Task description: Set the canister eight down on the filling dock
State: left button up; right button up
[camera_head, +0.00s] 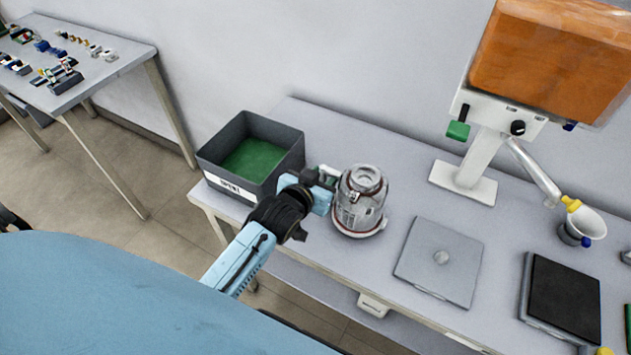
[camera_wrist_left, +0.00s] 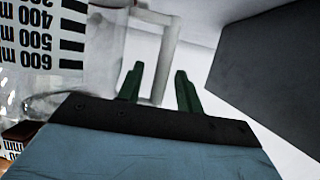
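A clear canister (camera_head: 360,192) with a grey lid and a reddish ring near its foot stands upright on the bench, left of the middle. Its number cannot be read. In the left wrist view its printed wall (camera_wrist_left: 75,45) fills the upper left, and its pale handle (camera_wrist_left: 166,55) runs between or just beyond my fingertips. My left gripper (camera_head: 328,178) is at the canister's left side, its green fingers (camera_wrist_left: 158,85) apart with a gap beside the handle. A grey square plate (camera_head: 425,275) with a round centre piece lies right of the canister; I cannot tell whether it is the filling dock. My right gripper is not visible.
A dark bin (camera_head: 282,134) with a green floor stands left of the gripper. A stand with an orange tank (camera_head: 550,55) rises at the back right, its spout over a funnel (camera_head: 585,222). A black pad (camera_head: 562,295) lies at the right. Bench behind the plate is clear.

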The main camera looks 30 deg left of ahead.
pick_arm(q)
jog(key=p+v, duration=0.1)
jog(key=v, duration=1.1)
